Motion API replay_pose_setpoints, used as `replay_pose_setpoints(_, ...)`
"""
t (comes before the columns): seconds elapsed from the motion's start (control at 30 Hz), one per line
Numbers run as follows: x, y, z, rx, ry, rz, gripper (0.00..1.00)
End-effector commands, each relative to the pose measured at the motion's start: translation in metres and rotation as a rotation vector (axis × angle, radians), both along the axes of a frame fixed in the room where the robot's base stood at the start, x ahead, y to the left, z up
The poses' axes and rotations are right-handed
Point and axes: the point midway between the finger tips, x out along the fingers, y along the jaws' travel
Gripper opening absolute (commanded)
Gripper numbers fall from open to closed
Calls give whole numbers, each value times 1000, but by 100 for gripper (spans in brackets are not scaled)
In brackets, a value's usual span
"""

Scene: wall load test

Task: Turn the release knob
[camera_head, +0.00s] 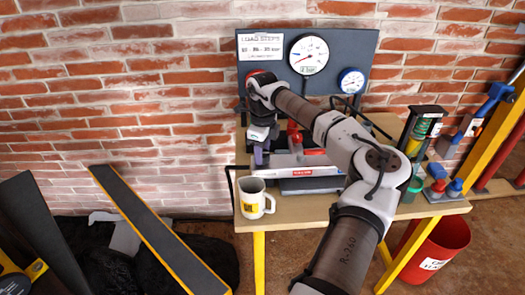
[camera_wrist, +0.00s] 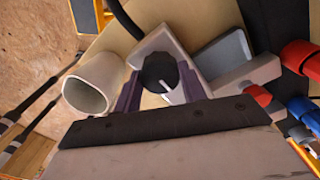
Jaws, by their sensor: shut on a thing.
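The release knob (camera_wrist: 157,68) is a dark round knob with a pale line across its face, in a light grey housing at the top middle of the wrist view. My gripper (camera_wrist: 160,88) has purple fingers on either side of the knob and is shut on it. In the head view my gripper (camera_head: 260,154) points down over the left part of the bench, behind the mug. The knob is hidden there by my gripper and arm.
A white mug (camera_head: 251,200) stands at the bench's front left, close to my gripper. A pale bar with a red label (camera_head: 302,173) lies to the right. A large gauge (camera_head: 309,55) and a small gauge (camera_head: 351,80) are on the back panel. Bottles (camera_head: 421,140) stand at right.

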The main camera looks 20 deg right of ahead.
Motion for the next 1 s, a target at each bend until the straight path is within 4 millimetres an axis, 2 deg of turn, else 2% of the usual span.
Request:
replay_pose_setpoints(0.17,1,0,1,0,-3,1,18)
replay_pose_setpoints(0.2,1,0,1,0,-3,1,42)
replay_pose_setpoints(0.37,0,0,1,-1,-2,0,63)
replay_pose_setpoints(0.63,0,0,1,-1,-1,0,63)
replay_pose_setpoints(0.77,1,0,8,-1,-3,-1,63)
replay_pose_setpoints(0.87,1,-1,24,-3,-4,-1,63)
replay_pose_setpoints(1.0,2,-1,55,-3,-6,-2,63)
